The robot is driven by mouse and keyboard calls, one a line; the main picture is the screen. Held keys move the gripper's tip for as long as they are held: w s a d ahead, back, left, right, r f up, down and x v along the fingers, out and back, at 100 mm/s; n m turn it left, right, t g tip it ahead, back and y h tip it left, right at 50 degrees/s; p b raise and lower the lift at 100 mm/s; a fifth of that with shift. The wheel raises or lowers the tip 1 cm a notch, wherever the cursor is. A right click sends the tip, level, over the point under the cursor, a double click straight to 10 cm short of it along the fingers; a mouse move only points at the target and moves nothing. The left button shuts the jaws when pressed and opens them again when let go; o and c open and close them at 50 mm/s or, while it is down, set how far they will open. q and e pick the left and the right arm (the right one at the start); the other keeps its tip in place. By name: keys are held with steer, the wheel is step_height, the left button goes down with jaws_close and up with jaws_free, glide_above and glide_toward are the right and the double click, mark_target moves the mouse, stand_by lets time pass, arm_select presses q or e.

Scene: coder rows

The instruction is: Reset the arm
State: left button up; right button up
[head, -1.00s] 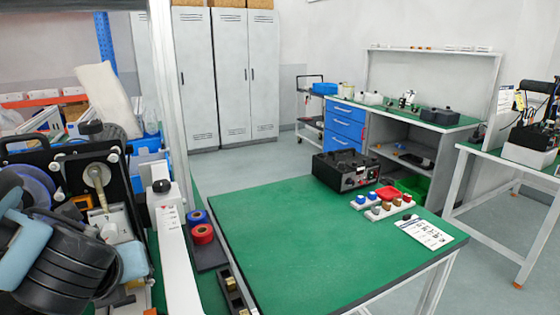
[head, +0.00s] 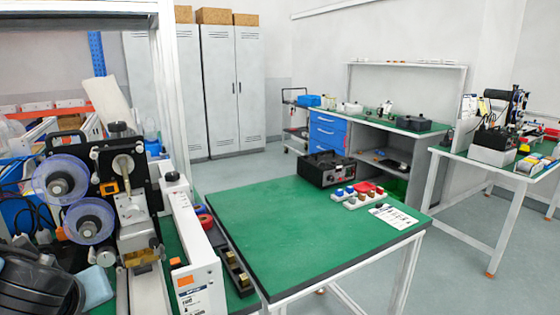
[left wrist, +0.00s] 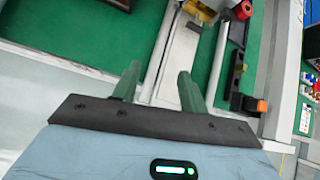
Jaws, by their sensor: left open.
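My left gripper (left wrist: 157,82) shows in the left wrist view with its two dark green fingers apart and nothing between them. It is above a bench area with a green surface and a pale metal rail (left wrist: 178,65). Part of my left arm (head: 45,288), black and light blue, shows at the lower left corner of the head view; its fingers are out of that view. My right gripper is in neither view.
A coder machine with clear reels (head: 62,182) stands at the left, close to my left arm. A green table (head: 300,225) holds a black box (head: 328,168) and a white rack of coloured knobs (head: 357,197). Grey floor is free beyond it.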

arm_select(q)
steer(key=s+a+f+n+g, duration=0.2)
steer(key=s+a+f+n, duration=0.4)
steer(key=a+f, duration=0.4)
steer(key=s+f+n+g+h, duration=0.1)
steer(key=s+f+n+g, duration=0.2)
steer(key=s+f+n, duration=0.75)
steer(key=s+d+f+n+g+h, duration=0.1)
steer(key=s+d+f, duration=0.2)
steer(key=s+f, duration=0.3)
steer(key=s+d+f+n+g, duration=0.1)
steer(key=s+d+f, duration=0.25)
steer(key=s, duration=0.55)
steer(key=s+d+f+n+g+h, duration=0.2)
steer(key=s+d+n, duration=0.6)
steer(key=d, duration=0.5)
steer(key=w+d+t+h+p, duration=0.2)
steer(key=w+t+p, duration=0.6)
steer(key=w+t, duration=0.2)
steer(key=shift+w+d+r+m, duration=0.3)
steer(key=shift+w+r+m, duration=0.1)
steer(key=shift+w+m, duration=0.1)
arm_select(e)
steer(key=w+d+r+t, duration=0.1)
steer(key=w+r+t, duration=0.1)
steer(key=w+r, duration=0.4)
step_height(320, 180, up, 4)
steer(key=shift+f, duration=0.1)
